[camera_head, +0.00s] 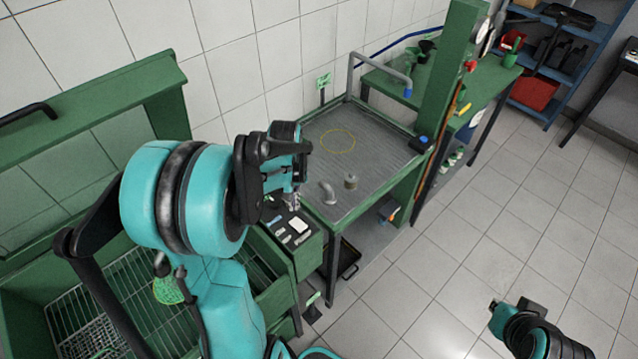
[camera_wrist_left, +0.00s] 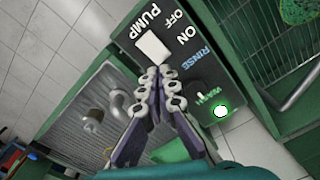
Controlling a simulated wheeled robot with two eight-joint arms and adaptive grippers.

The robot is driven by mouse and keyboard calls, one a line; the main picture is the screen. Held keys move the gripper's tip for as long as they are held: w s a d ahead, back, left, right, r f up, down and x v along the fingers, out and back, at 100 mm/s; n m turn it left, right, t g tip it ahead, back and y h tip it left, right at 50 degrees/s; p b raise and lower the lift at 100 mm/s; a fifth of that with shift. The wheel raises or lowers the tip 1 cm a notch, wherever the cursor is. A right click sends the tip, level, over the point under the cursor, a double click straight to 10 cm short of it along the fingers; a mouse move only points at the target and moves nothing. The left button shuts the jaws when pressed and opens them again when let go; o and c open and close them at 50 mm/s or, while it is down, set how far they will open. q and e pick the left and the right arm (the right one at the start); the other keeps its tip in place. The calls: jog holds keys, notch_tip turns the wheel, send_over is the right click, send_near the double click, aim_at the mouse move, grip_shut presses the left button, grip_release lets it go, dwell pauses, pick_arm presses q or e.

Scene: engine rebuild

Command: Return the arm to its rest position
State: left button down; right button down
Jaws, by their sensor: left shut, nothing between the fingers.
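My left arm reaches in from the left in the head view, its teal links in front of the green washing cabinet. A round light (camera_wrist_left: 222,111) glows green beside WASH. Part of my right arm shows at lower right; its fingers do not.
The ribbed table (camera_head: 382,150) carries a curved grey pipe (camera_head: 327,192), a small cylinder (camera_head: 351,182) and a yellow ring mark (camera_head: 338,141). A green post (camera_head: 449,75) and a green workbench (camera_head: 440,88) stand beyond. The tiled floor at right is mostly clear.

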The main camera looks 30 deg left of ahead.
pick_arm(q)
jog(key=s+d+m+t+b, duration=0.3)
jog(key=d+m+b, duration=0.1)
jog(key=d, duration=0.4)
jog(key=s+d+m+t+b, duration=0.3)
jog(key=d+b, duration=0.3)
jog(key=d, duration=0.3)
jog(key=shift+s+d+r+m+t, duration=0.35)
jog(key=shift+m+t, duration=0.25)
jog(key=shift+m, duration=0.3)
jog(key=shift+a, duration=0.1)
